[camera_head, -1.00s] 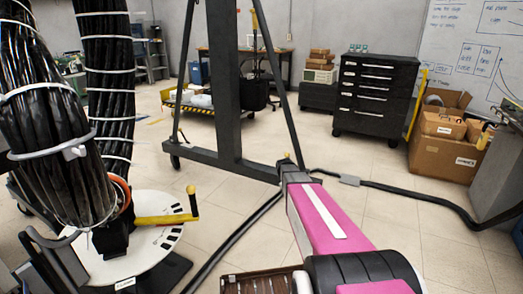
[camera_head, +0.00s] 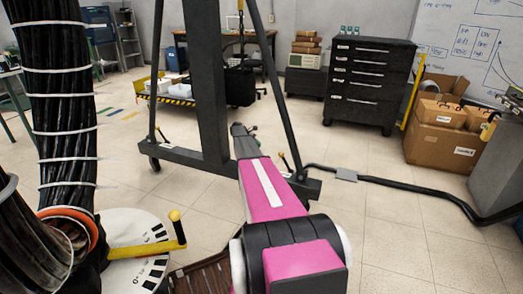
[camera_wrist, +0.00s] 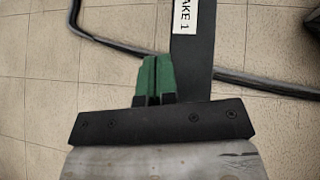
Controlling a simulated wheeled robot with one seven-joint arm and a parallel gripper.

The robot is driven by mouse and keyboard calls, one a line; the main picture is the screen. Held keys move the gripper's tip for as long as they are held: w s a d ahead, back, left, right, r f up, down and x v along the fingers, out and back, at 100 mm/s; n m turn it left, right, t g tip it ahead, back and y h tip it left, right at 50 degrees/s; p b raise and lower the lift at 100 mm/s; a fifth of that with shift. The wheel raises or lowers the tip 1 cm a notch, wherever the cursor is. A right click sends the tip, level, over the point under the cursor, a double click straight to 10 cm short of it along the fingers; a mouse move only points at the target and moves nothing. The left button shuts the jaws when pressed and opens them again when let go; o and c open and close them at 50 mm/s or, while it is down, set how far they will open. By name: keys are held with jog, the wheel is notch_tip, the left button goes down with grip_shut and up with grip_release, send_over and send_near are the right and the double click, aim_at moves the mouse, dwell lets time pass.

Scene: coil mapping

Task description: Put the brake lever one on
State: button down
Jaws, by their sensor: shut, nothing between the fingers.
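A dark bar with a white label ending in "AKE 1" (camera_wrist: 185,16) lies ahead of my gripper in the wrist view. In the head view a small yellow lever (camera_head: 286,161) stands up at the right end of the dark stand's foot (camera_head: 308,188), right of my arm. I cannot tell from the label which lever it names. My gripper (camera_wrist: 152,62) has its green fingers together, with nothing between them. In the head view its tip (camera_head: 251,129) is small, beyond my pink arm, left of the yellow lever and in front of the stand.
A yellow crank handle (camera_head: 150,247) sits over a white marked disc (camera_head: 125,222) beside thick black cable bundles at left. A black hose (camera_head: 400,188) runs across the floor to the right.

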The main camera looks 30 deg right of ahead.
jog(key=shift+w, duration=0.6)
jog(key=s+d+r+x, duration=0.1)
jog(key=r+x, duration=0.1)
jog(key=x, duration=1)
jog(key=shift+s+d, duration=0.2)
jog(key=shift+d, duration=0.25)
